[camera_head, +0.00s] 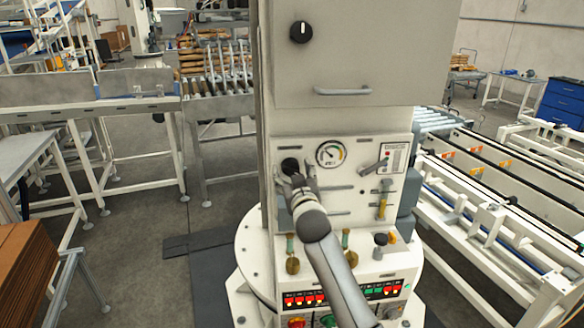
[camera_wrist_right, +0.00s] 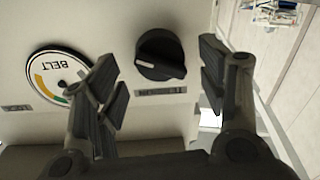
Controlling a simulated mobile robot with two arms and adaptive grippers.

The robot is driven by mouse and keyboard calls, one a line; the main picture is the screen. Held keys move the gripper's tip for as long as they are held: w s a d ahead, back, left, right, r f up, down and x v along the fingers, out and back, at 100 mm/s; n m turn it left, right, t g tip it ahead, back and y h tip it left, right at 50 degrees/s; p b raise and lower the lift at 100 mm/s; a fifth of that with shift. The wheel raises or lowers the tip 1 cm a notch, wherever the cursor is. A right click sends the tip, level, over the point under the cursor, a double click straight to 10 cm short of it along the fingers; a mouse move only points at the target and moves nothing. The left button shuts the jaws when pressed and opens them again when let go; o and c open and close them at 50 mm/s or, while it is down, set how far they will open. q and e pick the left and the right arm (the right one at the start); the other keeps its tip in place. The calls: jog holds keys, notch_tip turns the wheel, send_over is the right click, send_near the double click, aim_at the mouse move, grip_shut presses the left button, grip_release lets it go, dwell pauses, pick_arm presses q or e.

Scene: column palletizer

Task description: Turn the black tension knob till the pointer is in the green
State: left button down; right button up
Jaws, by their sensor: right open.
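The black tension knob (camera_wrist_right: 158,52) has a white mark and sits on the pale panel, above the label in the upside-down wrist view. It also shows in the head view (camera_head: 290,165), partly covered by my right gripper (camera_head: 297,183). In the wrist view my right gripper (camera_wrist_right: 160,82) is open, one finger on each side of the knob, with visible gaps. The round gauge (camera_head: 330,154) is right of the knob; its dark needle seems to point up-left, away from the coloured arc. The gauge (camera_wrist_right: 60,75) is partly hidden by a finger. My left gripper is not in view.
A lever (camera_head: 376,165) is right of the gauge. A yellow-handled part (camera_head: 382,206) is below it. Another black knob (camera_head: 300,32) and a handle (camera_head: 342,91) are on the cabinet above. A button strip (camera_head: 340,296) lies below my right arm.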

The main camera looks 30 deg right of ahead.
jog(key=shift+x, duration=0.85)
jog(key=c, duration=1)
jog(key=shift+f, duration=0.1)
jog(key=shift+c, duration=0.2)
jog(key=shift+m, duration=0.3)
jog(key=shift+m+b, duration=0.6)
jog(key=shift+m, duration=0.5)
jog(key=shift+m+b, duration=0.35)
jog(key=shift+m, duration=1.15)
